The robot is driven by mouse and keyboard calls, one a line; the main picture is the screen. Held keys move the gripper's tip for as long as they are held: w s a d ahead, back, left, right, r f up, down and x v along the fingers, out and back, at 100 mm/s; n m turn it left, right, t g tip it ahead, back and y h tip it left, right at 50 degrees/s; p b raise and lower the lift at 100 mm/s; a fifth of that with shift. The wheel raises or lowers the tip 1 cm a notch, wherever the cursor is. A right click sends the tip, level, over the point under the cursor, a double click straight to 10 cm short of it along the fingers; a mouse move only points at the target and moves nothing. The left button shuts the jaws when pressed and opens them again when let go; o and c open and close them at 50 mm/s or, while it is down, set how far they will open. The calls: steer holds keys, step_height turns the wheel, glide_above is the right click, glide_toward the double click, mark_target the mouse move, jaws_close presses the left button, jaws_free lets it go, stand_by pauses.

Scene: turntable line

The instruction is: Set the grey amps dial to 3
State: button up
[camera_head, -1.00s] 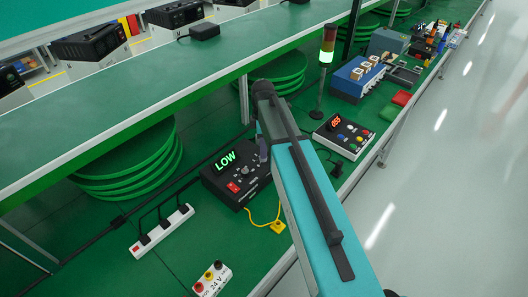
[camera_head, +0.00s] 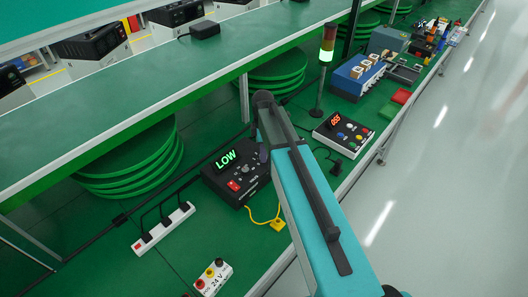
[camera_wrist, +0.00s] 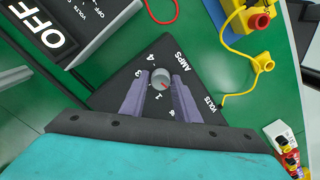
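The grey amps dial (camera_wrist: 160,78) sits on a dark panel (camera_wrist: 128,82) labelled AMPS in the wrist view. A red mark on its lower-right edge lies near the printed 1. The printed 3 and 4 are on its left and upper left. My gripper (camera_wrist: 161,82) has its two purple fingers on either side of the dial. They look apart, with narrow gaps beside it; contact is hard to tell. In the head view the black box (camera_head: 222,180) shows LOW in green, and my arm hides part of it.
A yellow connector (camera_wrist: 258,20) with a yellow cable lies beside the panel. A white power strip (camera_head: 163,229) and a 24 V terminal block (camera_head: 213,277) lie nearby. A signal light post (camera_head: 322,75) and a button panel (camera_head: 344,134) stand beyond my arm.

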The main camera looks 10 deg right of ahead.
steer(key=c, duration=0.6)
steer(key=shift+o, duration=0.2)
steer(key=shift+d, duration=0.1)
